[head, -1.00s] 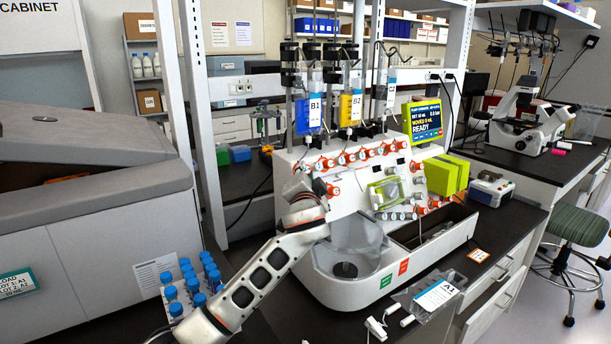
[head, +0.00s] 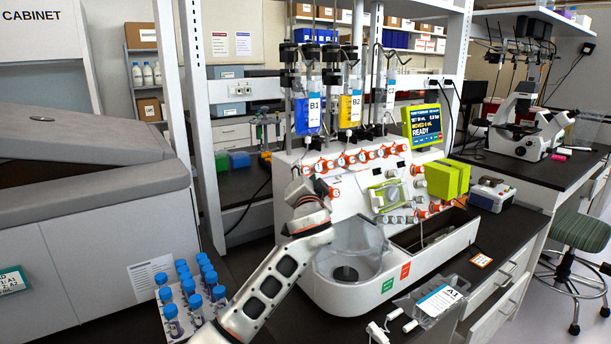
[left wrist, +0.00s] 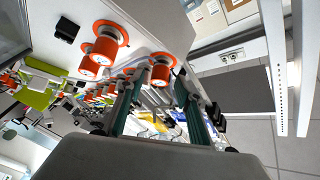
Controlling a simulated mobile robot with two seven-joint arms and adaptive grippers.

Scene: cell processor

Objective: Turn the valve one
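The white cell processor (head: 345,285) stands on the dark bench, with a row of orange-ringed valves (head: 364,156) across its sloped panel. The leftmost valve in that row (head: 308,169) is just above my left gripper (head: 306,184), at the panel's left end. I cannot read the valve numbers. In the left wrist view, the two fingers (left wrist: 159,92) are apart, and one orange valve (left wrist: 160,70) shows between their tips. I cannot tell whether they touch it. Two more orange valves (left wrist: 110,38) are left of it. My right gripper is not in view.
Blue-capped tubes (head: 190,287) stand in a rack left of my forearm. Bags B1 (head: 308,115) and B2 (head: 351,108) hang above the panel. A green-framed screen (head: 427,125) reads READY. Bag A1 (head: 438,300) lies at the bench's front. A shelf post (head: 205,150) rises at left.

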